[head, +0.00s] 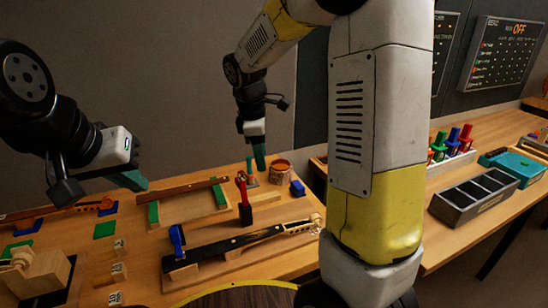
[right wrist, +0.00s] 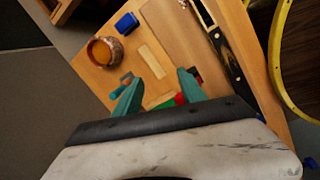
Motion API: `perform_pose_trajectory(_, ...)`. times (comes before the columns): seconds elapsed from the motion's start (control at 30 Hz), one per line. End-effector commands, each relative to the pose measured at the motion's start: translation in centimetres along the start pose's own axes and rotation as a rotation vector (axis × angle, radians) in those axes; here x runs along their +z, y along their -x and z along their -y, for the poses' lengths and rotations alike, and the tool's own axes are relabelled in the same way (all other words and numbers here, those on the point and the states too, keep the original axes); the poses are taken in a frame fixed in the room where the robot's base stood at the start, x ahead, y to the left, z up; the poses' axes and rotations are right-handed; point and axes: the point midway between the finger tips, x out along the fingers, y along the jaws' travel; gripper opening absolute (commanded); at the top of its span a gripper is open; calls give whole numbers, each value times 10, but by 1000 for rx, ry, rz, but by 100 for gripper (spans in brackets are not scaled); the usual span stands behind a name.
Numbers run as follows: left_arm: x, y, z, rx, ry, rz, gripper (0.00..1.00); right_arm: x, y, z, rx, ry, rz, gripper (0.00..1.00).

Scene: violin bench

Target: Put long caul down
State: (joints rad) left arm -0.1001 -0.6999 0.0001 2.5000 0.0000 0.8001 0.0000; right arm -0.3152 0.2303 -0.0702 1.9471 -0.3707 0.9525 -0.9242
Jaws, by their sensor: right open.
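A long brown wooden strip (head: 188,188), which looks like the long caul, lies across two green pads (head: 153,212) on a pale wooden board. No gripper touches it. My right gripper (head: 256,155) is behind and right of the strip, pointing down above the bench. In the right wrist view its teal fingers (right wrist: 157,92) are apart with nothing held between them. My left gripper (head: 130,180) is at the left, above the bench; its fingers overlap in view, so their opening is unclear.
A black fingerboard piece (head: 235,243) lies in front with a blue clamp (head: 177,240). A red-handled clamp (head: 243,190) stands upright near the strip's right end. A glue pot (head: 280,172) and blue block (head: 297,188) are behind. A grey compartment box (head: 472,198) is at right.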

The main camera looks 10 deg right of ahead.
Motion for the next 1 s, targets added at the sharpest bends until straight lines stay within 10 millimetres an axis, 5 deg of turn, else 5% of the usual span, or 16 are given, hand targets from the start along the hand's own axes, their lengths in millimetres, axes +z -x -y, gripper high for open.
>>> perform_pose_trajectory(0.2,0,0,0,0,0,0,0,37,56,48,48,-414,-164,48)
perform_pose_trajectory(0.43,0,0,0,0,0,0,0,64,94,106,64,-834,-341,48)
perform_pose_trajectory(0.7,0,0,0,0,0,0,0,78,112,162,47,-1223,-525,48)
perform_pose_trajectory(1.0,0,0,0,0,0,0,0,80,114,177,32,-1340,-581,48)
